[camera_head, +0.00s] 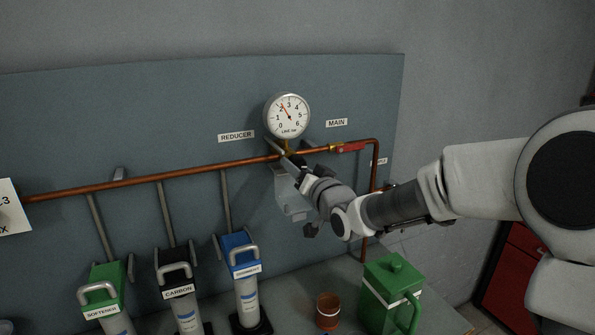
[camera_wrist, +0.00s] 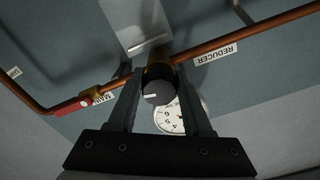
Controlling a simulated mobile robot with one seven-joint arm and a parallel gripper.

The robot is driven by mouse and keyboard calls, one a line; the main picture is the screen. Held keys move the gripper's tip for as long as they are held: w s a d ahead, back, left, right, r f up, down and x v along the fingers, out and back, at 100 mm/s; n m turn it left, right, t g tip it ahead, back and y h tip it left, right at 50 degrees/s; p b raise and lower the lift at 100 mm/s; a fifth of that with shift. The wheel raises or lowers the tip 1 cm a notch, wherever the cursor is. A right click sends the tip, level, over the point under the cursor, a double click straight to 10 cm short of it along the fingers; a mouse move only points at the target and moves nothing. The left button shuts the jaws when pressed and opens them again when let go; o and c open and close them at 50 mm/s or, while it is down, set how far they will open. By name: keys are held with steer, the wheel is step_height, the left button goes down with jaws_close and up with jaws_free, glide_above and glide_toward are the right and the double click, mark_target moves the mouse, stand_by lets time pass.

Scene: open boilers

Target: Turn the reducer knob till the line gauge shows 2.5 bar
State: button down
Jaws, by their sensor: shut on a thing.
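The reducer knob (camera_wrist: 157,93) is a dark round cap with a white mark, on the copper pipe in the wrist view. My gripper (camera_wrist: 154,72) has one finger on each side of it and is shut on it. In the head view my gripper (camera_head: 287,160) reaches the pipe just below the line gauge and hides the knob. The round white line gauge (camera_head: 288,116) has its needle pointing up and left, near the 2 or between 2 and 3; the exact reading is too small to tell. Part of the gauge (camera_wrist: 170,119) shows behind the fingers in the wrist view.
A copper pipe (camera_head: 150,179) runs along the panel, with a red-handled main valve (camera_head: 348,147) to the right. Softener (camera_head: 105,288), carbon (camera_head: 178,277) and sediment (camera_head: 241,257) filters stand below. A brown cup (camera_head: 328,313) and green jug (camera_head: 390,295) stand below my arm.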

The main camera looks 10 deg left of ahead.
steer(key=shift+m, duration=0.6)
steer(key=shift+c, duration=1.6)
jaws_free()
steer(key=shift+s, duration=0.1)
steer(key=v, duration=1.7)
steer(key=shift+d+b, duration=0.15)
steer(key=shift+b, duration=0.25)
